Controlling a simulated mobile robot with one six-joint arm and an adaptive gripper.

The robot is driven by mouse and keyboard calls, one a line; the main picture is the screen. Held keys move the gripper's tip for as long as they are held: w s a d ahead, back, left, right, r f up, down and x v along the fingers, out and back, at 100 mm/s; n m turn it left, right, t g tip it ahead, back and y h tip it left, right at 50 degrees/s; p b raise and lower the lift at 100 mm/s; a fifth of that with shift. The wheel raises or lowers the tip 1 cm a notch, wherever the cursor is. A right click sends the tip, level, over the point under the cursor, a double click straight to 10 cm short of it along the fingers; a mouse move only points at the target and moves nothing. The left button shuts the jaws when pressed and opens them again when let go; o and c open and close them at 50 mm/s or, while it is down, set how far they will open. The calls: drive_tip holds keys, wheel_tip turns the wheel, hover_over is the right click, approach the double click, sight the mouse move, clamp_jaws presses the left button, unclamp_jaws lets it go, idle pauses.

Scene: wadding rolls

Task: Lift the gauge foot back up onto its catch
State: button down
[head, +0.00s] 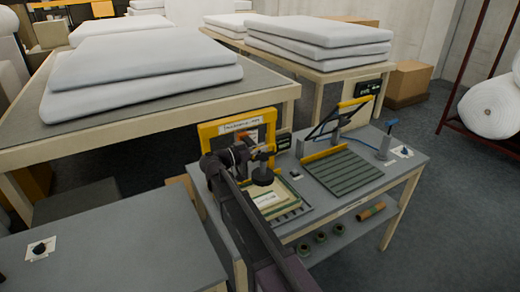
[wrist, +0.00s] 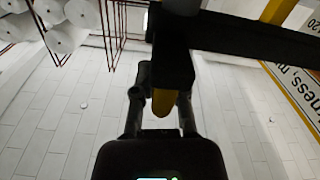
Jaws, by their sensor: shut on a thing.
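The gauge stands on the grey bench as a yellow frame (head: 209,132) with a label on top. Its foot, a dark round disc (head: 263,176), hangs at the front of the frame, above a pale wadding sample (head: 266,200) on a slatted green tray. My gripper (head: 242,146) is up against the front of the gauge, beside and above the disc. In the wrist view, my gripper (wrist: 160,100) is shut on a yellow grip piece (wrist: 163,101) below a dark bar (wrist: 225,38). My arm hides part of the gauge. I cannot make out the catch.
A second slatted green plate (head: 340,184) with a raised dark frame lies to the right on the bench (head: 408,165). A small blue-topped post (head: 386,142) stands at the bench's right end. Tables with white wadding slabs (head: 150,75) stand behind. A grey table (head: 120,250) is at the left.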

drive_tip(key=c, duration=0.7)
unclamp_jaws()
drive_tip(key=shift+d+r, duration=0.1)
drive_tip(key=shift+r, duration=0.15)
drive_tip(key=shift+v, duration=6.05)
